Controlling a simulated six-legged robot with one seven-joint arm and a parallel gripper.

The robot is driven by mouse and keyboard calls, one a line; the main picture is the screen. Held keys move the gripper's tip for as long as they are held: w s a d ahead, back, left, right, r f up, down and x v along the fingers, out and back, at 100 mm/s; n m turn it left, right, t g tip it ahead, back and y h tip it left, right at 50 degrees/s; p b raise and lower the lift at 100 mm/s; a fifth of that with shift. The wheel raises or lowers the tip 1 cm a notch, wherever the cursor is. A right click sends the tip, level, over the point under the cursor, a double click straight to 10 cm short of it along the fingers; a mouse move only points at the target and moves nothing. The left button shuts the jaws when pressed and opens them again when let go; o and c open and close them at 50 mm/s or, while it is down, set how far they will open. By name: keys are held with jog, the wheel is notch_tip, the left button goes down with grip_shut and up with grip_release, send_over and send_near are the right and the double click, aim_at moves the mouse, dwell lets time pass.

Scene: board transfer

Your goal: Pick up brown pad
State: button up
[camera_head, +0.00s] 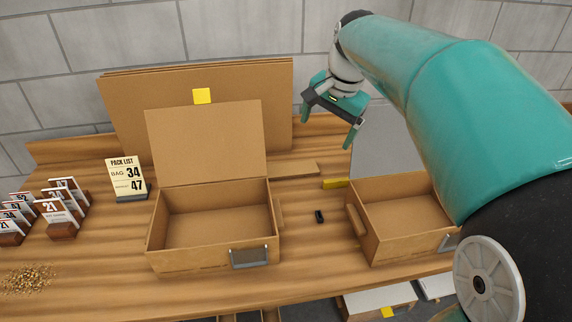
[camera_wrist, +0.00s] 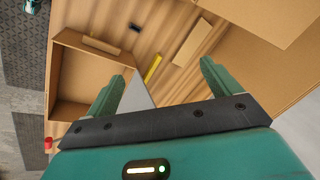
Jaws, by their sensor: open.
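A flat brown pad (camera_head: 296,169) lies on the wooden table between the two cardboard boxes, toward the back. It also shows in the wrist view (camera_wrist: 192,42), upper right of centre, as a tan rectangle. My gripper (camera_head: 328,132) hangs in the air above the back of the table, up and to the right of the pad in the head view. Its two green fingers (camera_wrist: 160,74) are apart with nothing between them, and the pad lies beyond them.
Open cardboard boxes stand at the left (camera_head: 212,262) and right (camera_head: 405,245). A yellow block (camera_head: 335,183) and a small black object (camera_head: 319,216) lie between them. Large cardboard sheets (camera_head: 125,110) lean behind. A pack list sign (camera_head: 124,172) stands left; several cards (camera_head: 60,215) stand beyond.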

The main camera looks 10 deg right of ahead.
jog(key=w+d+f+m, duration=0.1)
jog(key=w+f+m, duration=0.15)
jog(key=w, duration=0.55)
jog(key=m+g+h, duration=0.1)
jog(key=m+g, duration=0.2)
jog(key=m, duration=0.4)
send_over(290, 168)
jog(key=shift+n, duration=0.25)
jog(key=f, duration=2.1)
jog(key=shift+s+d+f, duration=0.1)
jog(key=shift+s+f, duration=0.2)
jog(key=shift+w+f, duration=0.2)
jog(key=shift+f, duration=2.45)
jog(key=c, duration=1.1)
jog(key=shift+o, duration=0.2)
